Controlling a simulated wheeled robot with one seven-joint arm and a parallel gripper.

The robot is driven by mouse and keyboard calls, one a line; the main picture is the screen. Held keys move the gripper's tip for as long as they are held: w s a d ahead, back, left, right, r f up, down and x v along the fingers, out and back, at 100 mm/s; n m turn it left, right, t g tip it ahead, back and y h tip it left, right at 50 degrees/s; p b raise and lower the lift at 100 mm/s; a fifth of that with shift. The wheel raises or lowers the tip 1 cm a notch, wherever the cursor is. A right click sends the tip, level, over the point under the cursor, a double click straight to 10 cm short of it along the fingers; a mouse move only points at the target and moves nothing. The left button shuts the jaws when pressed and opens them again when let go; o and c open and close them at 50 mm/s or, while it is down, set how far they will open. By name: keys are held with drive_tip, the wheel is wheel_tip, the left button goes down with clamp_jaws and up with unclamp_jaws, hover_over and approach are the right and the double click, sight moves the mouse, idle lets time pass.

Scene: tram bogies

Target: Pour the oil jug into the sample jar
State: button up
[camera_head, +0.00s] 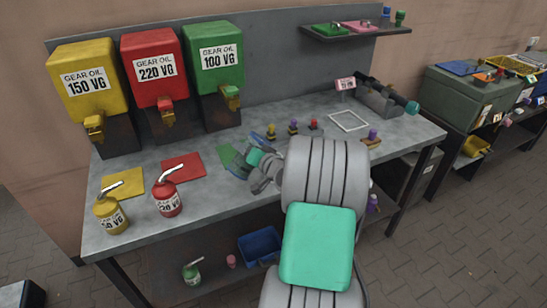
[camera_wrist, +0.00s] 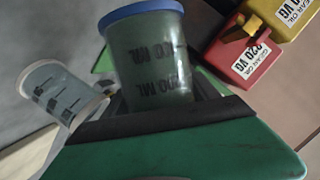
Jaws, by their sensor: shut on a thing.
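My gripper (camera_head: 252,161) is low over the table, near the green mat (camera_head: 229,153). In the wrist view it is shut on a see-through container with a blue rim (camera_wrist: 150,60), with volume marks printed on its wall. A second clear cup with a pale rim and dark marks (camera_wrist: 62,92) appears tilted just left of it; whether they touch is unclear. I cannot tell for sure which is the jug and which the sample jar. In the head view my arm and gripper hide much of both.
Yellow (camera_head: 88,79), red (camera_head: 152,70) and green (camera_head: 214,57) gear oil tanks stand at the back left. A yellow can (camera_head: 111,214) and a red can (camera_head: 167,195) stand at the front left. Small stoppered items (camera_head: 293,127) stand behind my gripper. A white square outline (camera_head: 348,121) is clear.

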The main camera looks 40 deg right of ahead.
drive_tip(key=shift+m+p, duration=0.3)
idle(0.5)
drive_tip(key=shift+r+m+y+p, duration=0.4)
drive_tip(key=shift+m+p, duration=0.3)
drive_tip(key=shift+p, duration=0.45)
idle(0.7)
drive_tip(key=shift+a+f+m, duration=0.1)
drive_tip(key=shift+f+m, duration=0.5)
drive_tip(key=shift+f, duration=0.4)
idle(1.8)
drive_tip(key=shift+r+m+t, duration=0.15)
drive_tip(key=shift+m+t, duration=0.15)
idle(1.3)
